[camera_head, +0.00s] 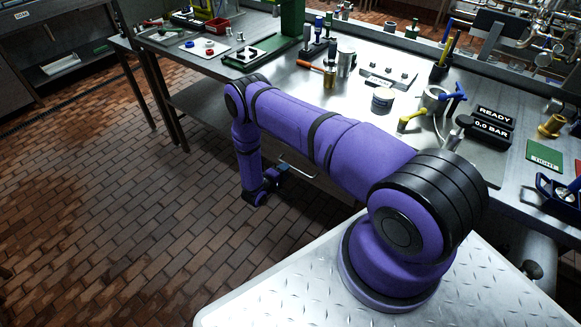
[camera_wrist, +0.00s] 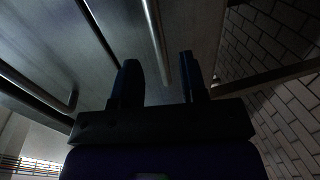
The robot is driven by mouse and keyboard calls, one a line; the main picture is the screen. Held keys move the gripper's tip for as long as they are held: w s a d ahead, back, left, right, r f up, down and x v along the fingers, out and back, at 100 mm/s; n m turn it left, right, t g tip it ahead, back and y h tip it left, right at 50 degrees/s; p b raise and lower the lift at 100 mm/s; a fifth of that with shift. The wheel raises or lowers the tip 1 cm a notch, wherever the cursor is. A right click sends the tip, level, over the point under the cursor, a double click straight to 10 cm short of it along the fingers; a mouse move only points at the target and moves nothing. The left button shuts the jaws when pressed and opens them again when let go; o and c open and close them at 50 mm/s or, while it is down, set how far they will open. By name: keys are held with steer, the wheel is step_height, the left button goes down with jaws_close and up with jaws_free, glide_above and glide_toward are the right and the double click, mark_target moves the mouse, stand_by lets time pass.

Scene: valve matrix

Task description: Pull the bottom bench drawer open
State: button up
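In the wrist view, my gripper (camera_wrist: 158,70) has its two dark fingers apart. A long pale bar handle (camera_wrist: 156,35) runs in the gap between them, with space visible on both sides. Grey metal drawer fronts (camera_wrist: 122,28) lie behind the bar; the picture is dim, and I cannot tell which drawer is the bottom one. In the head view, my gripper (camera_head: 287,172) is low at the front of the steel bench, beside a thin light handle (camera_head: 299,168). My purple arm hides most of the bench front, so the drawer's position is unclear there.
Bench legs (camera_head: 170,105) stand at the left. The brick floor (camera_head: 130,220) in front is clear.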

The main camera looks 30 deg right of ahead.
steer(key=shift+x, duration=2.55)
jaws_close()
